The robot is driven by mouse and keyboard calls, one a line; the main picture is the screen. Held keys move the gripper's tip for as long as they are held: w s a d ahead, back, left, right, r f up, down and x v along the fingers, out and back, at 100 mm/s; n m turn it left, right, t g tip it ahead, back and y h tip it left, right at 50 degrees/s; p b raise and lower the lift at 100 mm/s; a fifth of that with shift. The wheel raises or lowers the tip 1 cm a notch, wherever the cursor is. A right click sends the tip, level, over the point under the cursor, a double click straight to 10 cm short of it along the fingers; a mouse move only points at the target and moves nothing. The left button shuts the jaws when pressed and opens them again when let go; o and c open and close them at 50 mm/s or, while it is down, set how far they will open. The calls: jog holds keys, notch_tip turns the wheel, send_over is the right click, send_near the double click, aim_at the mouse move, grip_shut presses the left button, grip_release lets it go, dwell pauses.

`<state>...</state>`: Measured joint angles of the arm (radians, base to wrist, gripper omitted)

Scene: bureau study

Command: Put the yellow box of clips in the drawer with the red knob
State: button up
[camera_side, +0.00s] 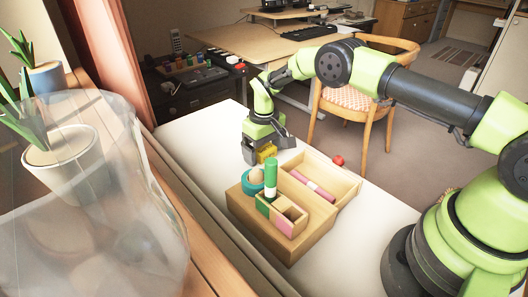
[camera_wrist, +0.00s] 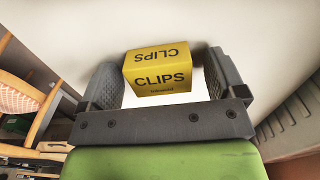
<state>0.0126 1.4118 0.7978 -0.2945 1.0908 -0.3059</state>
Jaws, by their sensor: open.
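The yellow box of clips (camera_side: 267,153) stands on the white table behind the wooden cabinet. In the wrist view the box (camera_wrist: 158,72), printed "CLIPS", sits between the two fingers. My gripper (camera_side: 266,147) is low over the table around the box. Its jaws (camera_wrist: 163,66) are open, with a visible gap to the right finger; contact on the left is unclear. The drawer (camera_side: 350,181) is pulled out of the cabinet toward the back right, with a red knob (camera_side: 338,160) at its front. A pink cylinder (camera_side: 311,187) lies inside it.
A chair (camera_side: 365,100) stands behind the table. A transparent object and plants fill the left.

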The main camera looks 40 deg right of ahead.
jog(key=c, duration=1.1)
jog(key=shift+r, duration=0.1)
jog(key=shift+r, duration=0.25)
jog(key=shift+m, duration=0.4)
jog(key=r, duration=0.9)
jog(key=shift+s+d+r, duration=0.15)
jog(key=shift+s+r, duration=0.05)
jog(key=shift+s, duration=0.05)
jog(key=s+d+r+m, duration=0.1)
jog(key=s+d+m, duration=0.1)
jog(key=s+m, duration=0.6)
jog(key=m, duration=0.9)
send_near(321, 182)
notch_tip(321, 182, down, 7)
jog(key=shift+f, duration=0.1)
